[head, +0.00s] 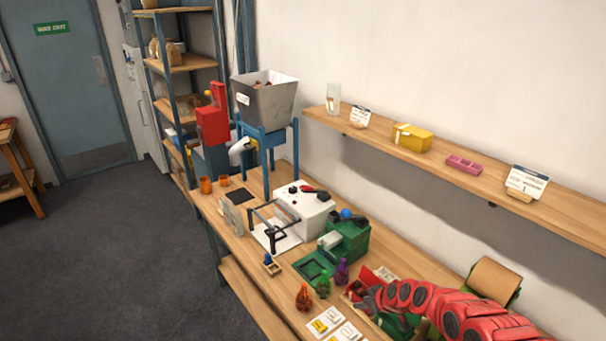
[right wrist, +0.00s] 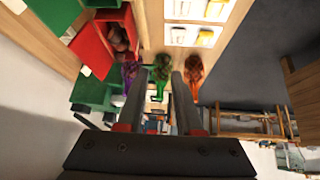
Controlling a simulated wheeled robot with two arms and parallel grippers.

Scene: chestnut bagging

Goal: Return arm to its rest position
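My right arm reaches in from the lower right of the head view. Its gripper (head: 368,298) is over the bench near a red box. In the right wrist view the two fingers (right wrist: 160,88) stand apart with nothing between them. Beyond the fingertips are three small filled bags: purple (right wrist: 130,75), green (right wrist: 161,72) and orange-red (right wrist: 194,72). In the head view the orange-red bag (head: 304,298), green bag (head: 323,286) and purple bag (head: 341,272) stand in a row left of the gripper. My left gripper is not in view.
The red box (right wrist: 118,38) holds brown chestnuts. Picture cards (head: 327,321) lie at the bench's front edge. A green machine (head: 348,240), a white scale-like device (head: 303,210) and a grey hopper (head: 265,103) stand farther along. A wall shelf (head: 450,166) runs above the bench.

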